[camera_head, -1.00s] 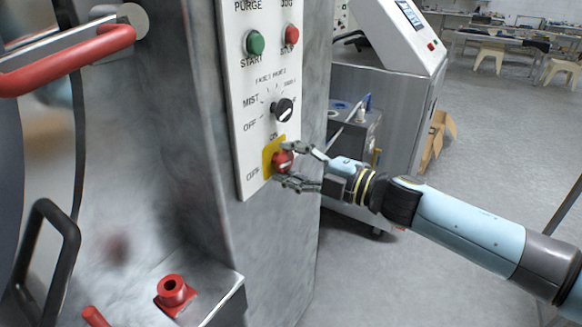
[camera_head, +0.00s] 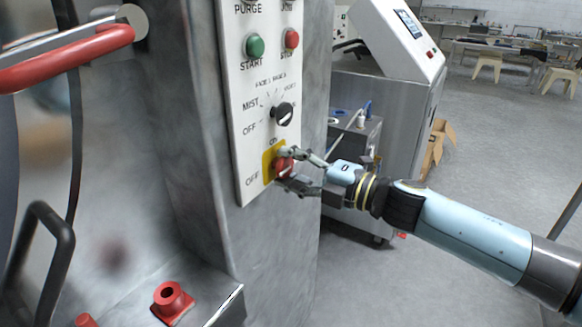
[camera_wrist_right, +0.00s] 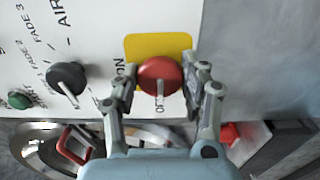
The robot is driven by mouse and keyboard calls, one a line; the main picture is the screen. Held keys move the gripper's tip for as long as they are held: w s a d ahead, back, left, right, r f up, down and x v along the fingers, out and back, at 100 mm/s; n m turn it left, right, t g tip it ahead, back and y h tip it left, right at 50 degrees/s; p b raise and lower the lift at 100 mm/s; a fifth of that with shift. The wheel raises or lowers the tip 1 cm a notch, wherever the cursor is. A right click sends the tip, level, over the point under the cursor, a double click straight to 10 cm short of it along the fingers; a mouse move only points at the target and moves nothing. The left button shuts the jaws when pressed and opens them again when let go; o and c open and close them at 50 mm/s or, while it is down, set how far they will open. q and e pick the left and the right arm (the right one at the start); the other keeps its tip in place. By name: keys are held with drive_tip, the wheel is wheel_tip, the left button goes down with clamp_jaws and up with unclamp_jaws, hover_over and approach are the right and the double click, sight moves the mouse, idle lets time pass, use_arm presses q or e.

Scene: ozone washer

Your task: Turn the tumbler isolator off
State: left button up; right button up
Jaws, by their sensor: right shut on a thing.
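The isolator is a red round knob (camera_head: 284,165) on a yellow plate (camera_head: 267,166), low on the white control panel. ON is printed above it and OFF to its lower left. In the right wrist view the red knob (camera_wrist_right: 160,76) sits between my fingers in front of the yellow plate (camera_wrist_right: 135,46). My right gripper (camera_head: 287,168) is closed around the knob, with a finger on either side; it also shows in the right wrist view (camera_wrist_right: 160,92). The fingers partly hide the knob in the head view. My left gripper is not in view.
Above the isolator are a black selector knob (camera_head: 283,114), a green START button (camera_head: 255,46) and a red STOP button (camera_head: 291,39). A red-handled door (camera_head: 70,58) is at left. A red fitting (camera_head: 172,299) stands below. Another machine (camera_head: 385,105) stands behind my right arm.

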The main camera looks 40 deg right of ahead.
drive_tip(key=o, duration=1.2)
drive_tip(key=shift+c, duration=0.2)
drive_tip(key=shift+s, duration=0.1)
drive_tip(key=v, duration=1.2)
